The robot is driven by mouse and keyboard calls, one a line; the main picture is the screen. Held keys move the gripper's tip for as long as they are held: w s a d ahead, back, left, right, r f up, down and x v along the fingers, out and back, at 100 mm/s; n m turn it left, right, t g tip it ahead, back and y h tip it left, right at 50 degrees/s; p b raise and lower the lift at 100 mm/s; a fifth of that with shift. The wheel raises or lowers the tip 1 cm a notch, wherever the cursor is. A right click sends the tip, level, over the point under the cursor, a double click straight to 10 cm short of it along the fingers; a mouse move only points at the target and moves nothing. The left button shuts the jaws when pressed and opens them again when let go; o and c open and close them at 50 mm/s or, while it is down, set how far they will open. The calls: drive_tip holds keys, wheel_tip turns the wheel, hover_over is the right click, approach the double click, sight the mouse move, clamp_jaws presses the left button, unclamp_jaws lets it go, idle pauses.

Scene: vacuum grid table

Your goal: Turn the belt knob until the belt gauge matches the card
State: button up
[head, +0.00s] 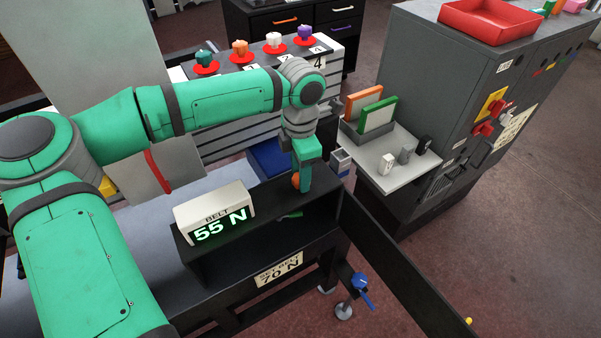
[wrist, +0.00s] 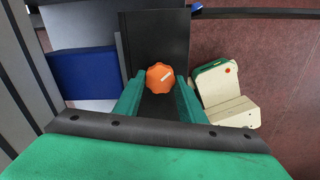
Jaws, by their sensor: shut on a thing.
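The belt gauge (head: 215,215) is a cream box labelled BELT on the dark bench housing, and its green digits read 55 N. The card (head: 279,270) on the front of the housing reads SET BELT 70 N. The orange belt knob (wrist: 160,76) is round and scalloped, with a white mark slanting up to the right. My gripper (wrist: 161,84) is shut on the knob, with one green finger on each side. In the head view my gripper (head: 302,180) points down at the housing's far end and hides most of the knob (head: 296,181).
A blue box (head: 269,157) lies behind the housing. A blue-handled lever (head: 361,286) sticks out below it. A dark panel (head: 400,262) runs off to the lower right. A grey cabinet (head: 425,75) with a side shelf (head: 377,162) stands at the right.

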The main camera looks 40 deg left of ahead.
drive_tip(key=m, duration=0.6)
drive_tip(key=shift+w, duration=0.1)
drive_tip(key=m, duration=0.5)
drive_tip(key=shift+m, duration=0.4)
drive_tip(key=o, duration=1)
drive_tip(key=shift+o, duration=0.2)
wheel_tip(320, 180, up, 11)
drive_tip(key=shift+f, duration=0.1)
idle(0.4)
